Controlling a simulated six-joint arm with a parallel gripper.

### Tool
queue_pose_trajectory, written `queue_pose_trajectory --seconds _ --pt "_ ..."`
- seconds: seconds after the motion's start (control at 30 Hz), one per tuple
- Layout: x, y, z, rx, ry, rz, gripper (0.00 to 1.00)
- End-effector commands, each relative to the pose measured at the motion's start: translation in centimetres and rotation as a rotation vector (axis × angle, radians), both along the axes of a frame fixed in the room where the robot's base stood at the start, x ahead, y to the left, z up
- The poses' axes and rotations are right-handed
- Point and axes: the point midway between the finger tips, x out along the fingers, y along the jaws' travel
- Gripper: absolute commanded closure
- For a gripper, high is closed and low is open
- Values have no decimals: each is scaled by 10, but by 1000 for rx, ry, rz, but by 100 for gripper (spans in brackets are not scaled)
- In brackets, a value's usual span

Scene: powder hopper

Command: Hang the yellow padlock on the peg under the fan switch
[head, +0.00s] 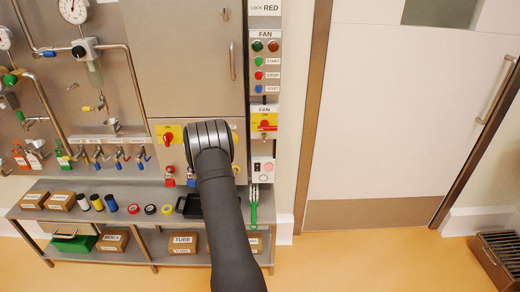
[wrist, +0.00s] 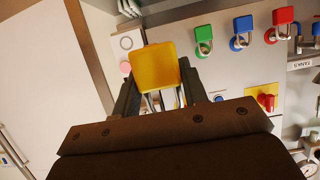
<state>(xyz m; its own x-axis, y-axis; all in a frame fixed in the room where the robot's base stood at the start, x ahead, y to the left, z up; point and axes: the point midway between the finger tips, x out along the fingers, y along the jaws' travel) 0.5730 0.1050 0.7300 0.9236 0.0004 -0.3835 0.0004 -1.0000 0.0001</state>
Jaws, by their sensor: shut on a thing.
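My gripper (wrist: 158,92) is shut on the yellow padlock (wrist: 158,64) in the wrist view. The padlock's body stands between the two dark fingers, with its silver shackle legs partly showing on the near side. In the head view my arm hides the gripper and the padlock. The fan switch (head: 264,123), a red handle on a yellow plate, is at the right edge of the cabinet in the head view. A small peg (head: 264,137) seems to sit just below it, too small to make out well.
Green (wrist: 243,25), blue (wrist: 239,42) and red (wrist: 203,35) padlocks hang in the wrist view. Another red-and-yellow switch (wrist: 266,97) is on the panel. A bench (head: 140,190) with tape rolls and boxes runs below the cabinet. A white door (head: 400,120) is at right.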

Motion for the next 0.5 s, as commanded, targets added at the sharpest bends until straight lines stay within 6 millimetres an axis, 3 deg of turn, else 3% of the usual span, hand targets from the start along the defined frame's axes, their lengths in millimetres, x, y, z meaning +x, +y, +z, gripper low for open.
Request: queue_pose_trajectory --seconds 0.13,0.23,0.5 --pt "19 -5 11 1 -6 1 84" --pt "48 -15 29 2 -10 3 84" --pt "133 -73 105 -1 -10 13 84"
